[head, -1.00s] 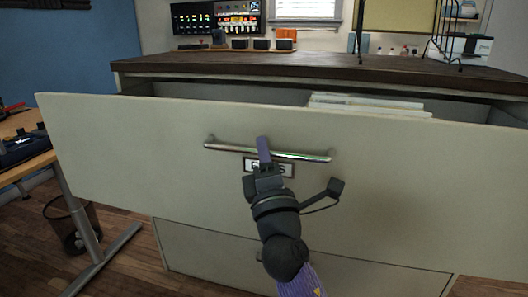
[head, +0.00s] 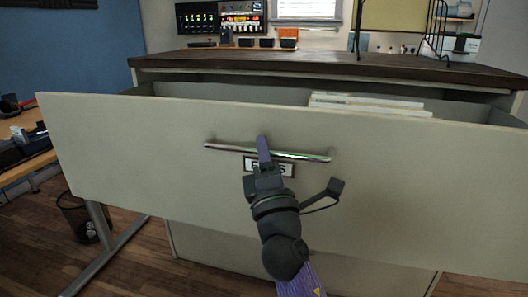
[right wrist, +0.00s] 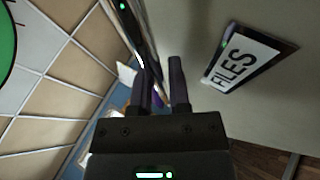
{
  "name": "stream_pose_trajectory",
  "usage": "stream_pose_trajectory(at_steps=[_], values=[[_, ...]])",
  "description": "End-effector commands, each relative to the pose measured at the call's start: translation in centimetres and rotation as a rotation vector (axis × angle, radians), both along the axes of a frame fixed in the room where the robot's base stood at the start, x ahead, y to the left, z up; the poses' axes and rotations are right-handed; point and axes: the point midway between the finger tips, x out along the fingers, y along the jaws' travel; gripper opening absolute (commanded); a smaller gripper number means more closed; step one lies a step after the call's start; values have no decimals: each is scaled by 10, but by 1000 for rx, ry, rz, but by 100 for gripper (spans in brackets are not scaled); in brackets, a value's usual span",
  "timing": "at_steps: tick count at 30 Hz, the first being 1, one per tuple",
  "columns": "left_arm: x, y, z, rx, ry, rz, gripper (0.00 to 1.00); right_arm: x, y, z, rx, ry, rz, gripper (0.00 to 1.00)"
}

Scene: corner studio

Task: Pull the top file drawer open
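The top file drawer (head: 120,145) is a wide pale front standing out from the cabinet, with its inside showing behind the front edge. A chrome bar handle (head: 225,147) crosses its middle, above a FILES label (head: 285,170) that my gripper partly covers. My right gripper (head: 264,150) is at the handle's middle, one purple finger over the bar. In the right wrist view its two fingers (right wrist: 162,85) are slightly apart with the handle bar (right wrist: 152,52) running between them. The FILES label also shows there (right wrist: 243,58). My left gripper is not in view.
Pale folders (head: 365,101) lie inside the drawer. The dark cabinet top (head: 320,62) carries a wire stand. A lower drawer front (head: 215,250) is closed below. A wooden desk (head: 28,165) and a waste bin (head: 80,215) stand at left.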

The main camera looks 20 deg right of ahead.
Motion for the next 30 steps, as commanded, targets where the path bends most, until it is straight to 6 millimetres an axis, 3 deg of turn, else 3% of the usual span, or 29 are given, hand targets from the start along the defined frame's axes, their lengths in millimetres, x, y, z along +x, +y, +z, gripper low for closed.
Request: stream_pose_trajectory(at_steps=[11,24,30], values=[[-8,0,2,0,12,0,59,-4,1,-3,0,0,0,32],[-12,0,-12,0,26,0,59,-76,10,-49,2,3,1,32],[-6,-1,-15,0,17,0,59,-85,11,-51,0,0,-1,32]])
